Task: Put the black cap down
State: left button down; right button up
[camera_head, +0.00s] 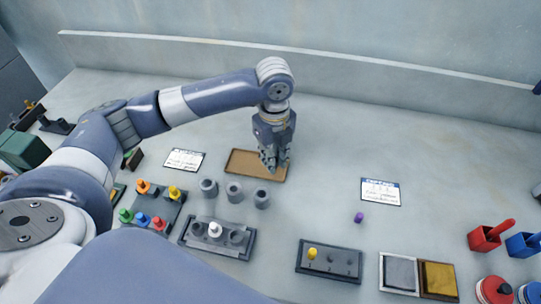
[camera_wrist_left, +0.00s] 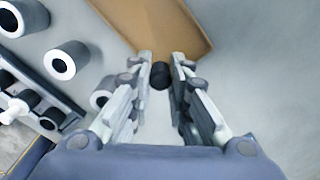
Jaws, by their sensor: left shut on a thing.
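My left gripper (camera_head: 271,166) points down over the right part of a shallow brown tray (camera_head: 240,164). In the left wrist view the black cap (camera_wrist_left: 160,76) is a small dark round piece between the fingertips, and the gripper is shut on it. The tray (camera_wrist_left: 150,20) shows just beyond the cap there; I cannot tell whether the cap touches anything below. In the head view the fingers hide the cap. My right gripper is not in view.
Grey hollow cylinders (camera_head: 234,191) stand just in front of the tray. A rack of coloured pegs (camera_head: 155,208) and a grey rack with a white piece (camera_head: 215,231) are nearer. A purple piece (camera_head: 359,217) lies right, below a label card (camera_head: 380,191). The bench behind the tray is clear.

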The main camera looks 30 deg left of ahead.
pick_arm(q)
jog(key=shift+w+a+f, duration=0.1)
jog(key=shift+w+a, duration=0.6)
jog(key=shift+w, duration=0.2)
jog(key=shift+w+a, duration=0.1)
jog(key=shift+f, duration=0.3)
notch_tip(320, 180, down, 3)
jog(key=shift+a+r+p, duration=0.1)
jog(key=shift+p, duration=0.6)
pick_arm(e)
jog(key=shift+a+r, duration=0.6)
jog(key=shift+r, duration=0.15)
pick_arm(q)
jog(key=shift+f, duration=0.25)
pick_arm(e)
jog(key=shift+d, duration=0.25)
pick_arm(q)
jog(key=c, duration=1.8)
grip_release()
jog(key=shift+r, duration=0.1)
